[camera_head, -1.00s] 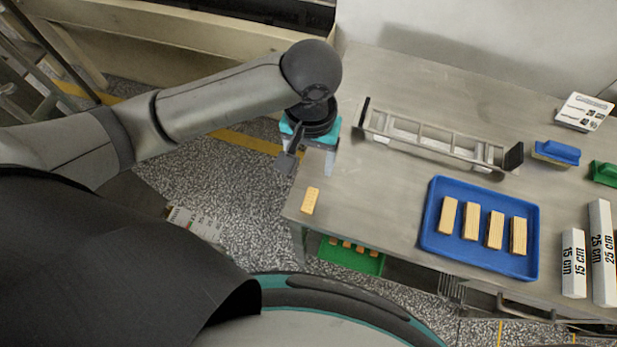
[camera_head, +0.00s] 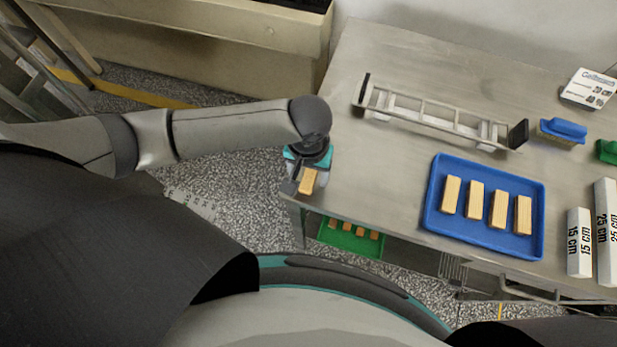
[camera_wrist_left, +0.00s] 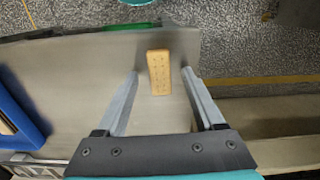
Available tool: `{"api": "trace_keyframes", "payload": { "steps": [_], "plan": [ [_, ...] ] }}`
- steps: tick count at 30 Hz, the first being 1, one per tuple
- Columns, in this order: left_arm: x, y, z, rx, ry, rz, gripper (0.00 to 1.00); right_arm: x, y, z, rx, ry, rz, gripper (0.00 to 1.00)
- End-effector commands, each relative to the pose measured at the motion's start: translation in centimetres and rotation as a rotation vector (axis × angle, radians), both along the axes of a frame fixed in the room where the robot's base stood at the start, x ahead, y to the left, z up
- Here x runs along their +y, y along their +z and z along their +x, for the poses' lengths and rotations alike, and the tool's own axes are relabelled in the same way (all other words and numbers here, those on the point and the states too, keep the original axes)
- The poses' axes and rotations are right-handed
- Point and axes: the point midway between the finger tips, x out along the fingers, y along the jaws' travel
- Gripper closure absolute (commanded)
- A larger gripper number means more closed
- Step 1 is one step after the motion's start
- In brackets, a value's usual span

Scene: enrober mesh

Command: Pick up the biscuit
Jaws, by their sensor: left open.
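A single tan rectangular biscuit (camera_head: 308,181) lies near the left front corner of the steel table. It also shows in the left wrist view (camera_wrist_left: 159,72), flat on the metal, just beyond and between the fingertips. My left gripper (camera_head: 305,178) is open over this corner, its fingers on either side of the biscuit's line. It also shows in the left wrist view (camera_wrist_left: 160,75), with nothing between its fingers. Whether the fingertips reach down to the biscuit's level I cannot tell. My right gripper is not in view.
A blue tray (camera_head: 431,236) with several biscuits lies to the right. A metal frame (camera_head: 430,122) stands behind it. A green tray (camera_head: 350,239) with biscuits is below the table edge. White length blocks (camera_head: 579,242) and a blue-handled brush (camera_head: 562,130) are at right.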

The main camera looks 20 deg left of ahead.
Motion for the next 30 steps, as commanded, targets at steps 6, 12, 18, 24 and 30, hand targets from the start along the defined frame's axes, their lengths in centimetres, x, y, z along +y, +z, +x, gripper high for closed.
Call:
{"api": "trace_keyframes", "payload": {
  "steps": [6, 12, 18, 24, 30],
  "plan": [
    [0.00, -0.71, 0.01, -0.001, -0.001, -0.001, 0.30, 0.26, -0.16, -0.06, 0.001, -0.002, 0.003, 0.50],
    [0.00, -0.67, 0.01, -0.001, -0.001, 0.000, 0.41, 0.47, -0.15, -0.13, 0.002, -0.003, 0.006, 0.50],
    [0.02, -0.66, 0.01, -0.001, -0.001, 0.000, 0.64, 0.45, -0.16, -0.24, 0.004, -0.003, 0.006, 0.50],
    [0.03, -0.66, 0.01, -0.001, -0.001, 0.000, 0.86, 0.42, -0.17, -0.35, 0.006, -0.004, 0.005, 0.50],
    [0.03, -0.65, 0.02, -0.001, 0.000, 0.000, 0.97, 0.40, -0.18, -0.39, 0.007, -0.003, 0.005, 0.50]
  ]
}}
